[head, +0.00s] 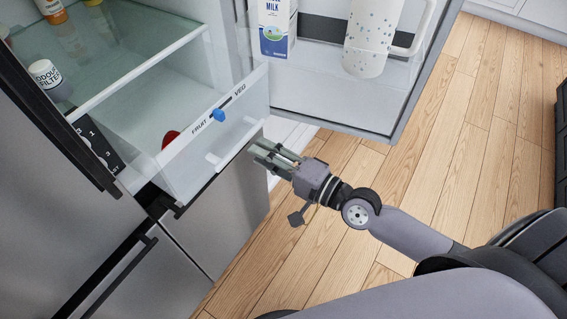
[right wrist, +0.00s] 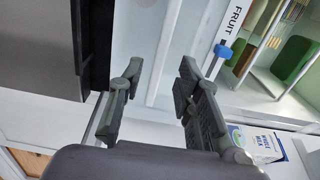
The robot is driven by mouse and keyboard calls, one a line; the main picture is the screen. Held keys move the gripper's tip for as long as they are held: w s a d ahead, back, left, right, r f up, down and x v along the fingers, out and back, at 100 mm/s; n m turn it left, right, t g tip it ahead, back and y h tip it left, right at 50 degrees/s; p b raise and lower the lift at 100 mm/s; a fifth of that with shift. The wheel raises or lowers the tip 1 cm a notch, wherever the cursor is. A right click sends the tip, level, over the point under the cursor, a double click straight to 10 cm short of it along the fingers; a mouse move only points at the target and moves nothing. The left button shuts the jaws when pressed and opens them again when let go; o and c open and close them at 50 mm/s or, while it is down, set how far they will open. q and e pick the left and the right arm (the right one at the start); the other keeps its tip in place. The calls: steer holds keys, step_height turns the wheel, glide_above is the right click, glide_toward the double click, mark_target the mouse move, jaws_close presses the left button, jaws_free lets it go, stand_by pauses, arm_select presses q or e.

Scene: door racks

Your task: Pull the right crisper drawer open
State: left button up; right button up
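The clear crisper drawer (head: 215,130) sits low in the open fridge. Its front carries a FRUIT/VEG strip with a blue slider (head: 219,115) and a pale handle bar (head: 236,148) below. A red item (head: 170,139) shows through it. I cannot tell how far the drawer is out. My right gripper (head: 263,154) is just in front of the handle, at its right end. In the right wrist view its fingers (right wrist: 158,76) are apart, with the pale drawer front beyond and between them; no grip is visible. The blue slider also shows there (right wrist: 222,51). My left gripper is not in view.
The open fridge door (head: 330,105) stands right of the drawer, holding a milk carton (head: 275,25) and a white jug (head: 373,35). A glass shelf (head: 125,55) with an odour filter jar (head: 48,78) lies above. Wooden floor (head: 480,110) is clear at right.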

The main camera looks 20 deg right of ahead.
steer(key=v, duration=0.5)
steer(key=shift+s+d, duration=0.15)
steer(key=shift+s, duration=0.1)
steer(key=w+d+f+n+g+h, duration=0.15)
steer(key=d+f, duration=0.25)
steer(key=f, duration=0.4)
steer(key=w+d+f+n+t+h, duration=0.1)
steer(key=w+d+f+h, duration=0.15)
steer(key=f, duration=0.55)
steer(key=s+d+f+n+g+h, duration=0.2)
steer(key=s+d+f, duration=0.1)
steer(key=f, duration=0.6)
steer(key=s+d+f+n+g+h, duration=0.1)
steer(key=s+d+f+g+h, duration=0.15)
steer(key=f, duration=0.65)
steer(key=s+d+f+n+g+h, duration=0.2)
steer(key=s+f+n+g, duration=0.1)
steer(key=s+f, duration=1.05)
steer(key=s+a+f+n+g, duration=0.2)
steer(key=s+f, duration=0.2)
steer(key=s, duration=0.5)
steer(key=s+a+f+n+g, duration=0.3)
steer(key=s+f, duration=0.2)
steer(key=s, duration=0.4)
steer(key=shift+a+g, duration=0.25)
steer(key=shift+g, duration=0.05)
